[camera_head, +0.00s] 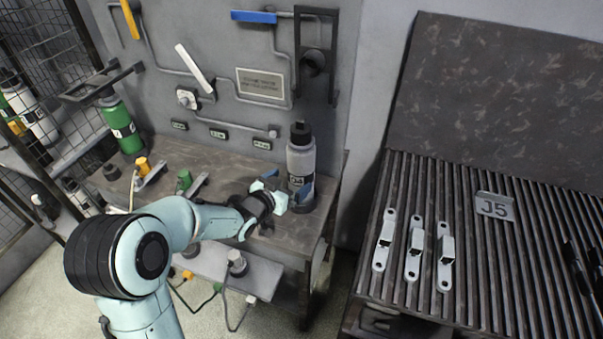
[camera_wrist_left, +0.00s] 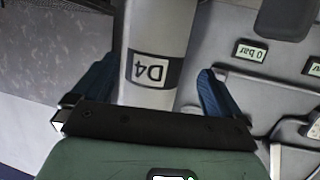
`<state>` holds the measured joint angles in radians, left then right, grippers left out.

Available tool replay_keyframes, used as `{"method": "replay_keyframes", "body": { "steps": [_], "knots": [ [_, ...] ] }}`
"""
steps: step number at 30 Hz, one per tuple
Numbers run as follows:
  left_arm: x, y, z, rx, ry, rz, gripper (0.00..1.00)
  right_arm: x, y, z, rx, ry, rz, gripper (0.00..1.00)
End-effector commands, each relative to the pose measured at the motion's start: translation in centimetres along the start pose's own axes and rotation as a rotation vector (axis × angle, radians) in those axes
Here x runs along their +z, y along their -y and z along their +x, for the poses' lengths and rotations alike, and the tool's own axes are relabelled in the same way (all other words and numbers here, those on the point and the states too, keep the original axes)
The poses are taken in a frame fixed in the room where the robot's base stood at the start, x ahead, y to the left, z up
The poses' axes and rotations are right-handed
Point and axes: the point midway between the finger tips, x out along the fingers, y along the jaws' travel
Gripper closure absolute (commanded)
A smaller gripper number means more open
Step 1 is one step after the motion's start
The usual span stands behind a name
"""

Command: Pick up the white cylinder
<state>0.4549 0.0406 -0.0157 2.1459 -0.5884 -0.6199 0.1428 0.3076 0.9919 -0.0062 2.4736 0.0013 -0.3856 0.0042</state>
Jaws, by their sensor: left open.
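The white cylinder (camera_head: 301,158) stands upright on the dark bench near its right end, with a black cap and a dark label. In the left wrist view the cylinder (camera_wrist_left: 158,30) runs down between the fingers, its D4 label upside down. My left gripper (camera_head: 285,192) is at the cylinder's lower part, coming from the left. Its blue fingers are open, one on each side of the cylinder, and gaps show beside it in the wrist view (camera_wrist_left: 150,90). The cylinder's base is partly hidden by the gripper. My right gripper is not in view.
A green cylinder (camera_head: 122,125) stands at the bench's left end. The wall panel behind holds pipes, a blue handle (camera_head: 254,17) and a black bracket (camera_head: 314,60). A ribbed table (camera_head: 470,270) at right carries metal brackets (camera_head: 414,250) and a J5 plate (camera_head: 495,207).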

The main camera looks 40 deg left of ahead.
Motion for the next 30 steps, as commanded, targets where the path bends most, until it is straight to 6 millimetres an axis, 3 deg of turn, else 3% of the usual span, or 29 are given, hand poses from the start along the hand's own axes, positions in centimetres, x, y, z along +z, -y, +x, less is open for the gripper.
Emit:
{"method": "replay_keyframes", "body": {
  "steps": [5,15,23,26,30],
  "knots": [
    [-0.1,-0.1,1.2,0.001,0.000,-0.001,0.00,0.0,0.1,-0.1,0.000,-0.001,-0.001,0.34],
    [-0.5,-0.6,5.6,0.001,0.000,-0.001,0.00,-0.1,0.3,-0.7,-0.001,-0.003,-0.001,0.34],
    [-0.5,-0.6,5.9,0.000,-0.001,0.000,0.00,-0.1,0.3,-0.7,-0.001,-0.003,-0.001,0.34],
    [-0.5,-0.6,5.9,0.000,-0.001,0.000,0.26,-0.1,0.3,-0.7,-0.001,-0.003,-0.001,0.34],
    [-0.5,-0.6,5.9,0.000,-0.001,0.000,0.72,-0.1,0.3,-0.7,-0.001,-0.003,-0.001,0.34]
  ]
}}
